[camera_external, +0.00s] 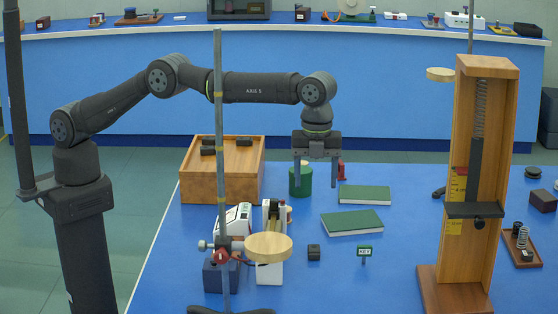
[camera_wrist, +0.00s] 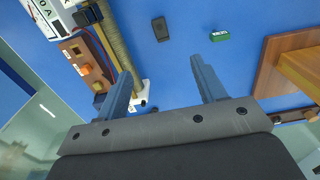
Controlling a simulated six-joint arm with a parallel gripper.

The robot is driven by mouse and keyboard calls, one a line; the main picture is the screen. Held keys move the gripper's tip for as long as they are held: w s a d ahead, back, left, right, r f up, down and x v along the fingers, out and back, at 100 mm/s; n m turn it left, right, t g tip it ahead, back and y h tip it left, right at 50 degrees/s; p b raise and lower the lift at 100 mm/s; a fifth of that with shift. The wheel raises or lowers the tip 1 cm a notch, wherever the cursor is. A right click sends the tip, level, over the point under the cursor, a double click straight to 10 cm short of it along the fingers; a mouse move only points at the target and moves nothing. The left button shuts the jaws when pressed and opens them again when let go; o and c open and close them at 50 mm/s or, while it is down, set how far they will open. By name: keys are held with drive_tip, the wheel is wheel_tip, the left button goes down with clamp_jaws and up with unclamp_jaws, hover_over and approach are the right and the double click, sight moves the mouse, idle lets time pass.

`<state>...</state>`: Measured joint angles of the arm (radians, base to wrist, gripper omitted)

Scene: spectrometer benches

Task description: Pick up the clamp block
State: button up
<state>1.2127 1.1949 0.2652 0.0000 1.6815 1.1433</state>
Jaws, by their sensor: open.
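A small dark block (camera_external: 314,252), which looks like the clamp block, sits on the blue bench top near the front middle. It also shows in the wrist view (camera_wrist: 160,29), ahead of the fingers and roughly centred between them. My gripper (camera_external: 316,186) points down above the bench, farther back than the block, and is open and empty. In the wrist view its two fingers (camera_wrist: 160,70) are wide apart, with only bench between them. The block is apart from both fingers.
A small green-faced device (camera_external: 364,251) stands right of the block. Left are a round wooden disc (camera_external: 268,247) on a rod stand and white instruments (camera_external: 236,220). A tall wooden spring stand (camera_external: 487,170) is right. Green books (camera_external: 352,222) and a green cylinder (camera_external: 305,182) lie behind.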

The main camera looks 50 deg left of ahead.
drive_tip(key=n+t+h, duration=0.3)
drive_tip(key=n, duration=1.5)
approach(314, 248)
drive_tip(key=f, duration=0.3)
drive_tip(key=shift+d+f+n, duration=0.15)
drive_tip(key=shift+d+n, duration=0.1)
drive_tip(key=shift+n, duration=0.05)
drive_tip(key=shift+w+x, duration=0.2)
drive_tip(key=shift+x, duration=1.15)
drive_tip(key=shift+w+x, duration=0.25)
drive_tip(key=shift+x, duration=1.1)
drive_tip(key=shift+r, duration=0.2)
drive_tip(key=c, duration=1.1)
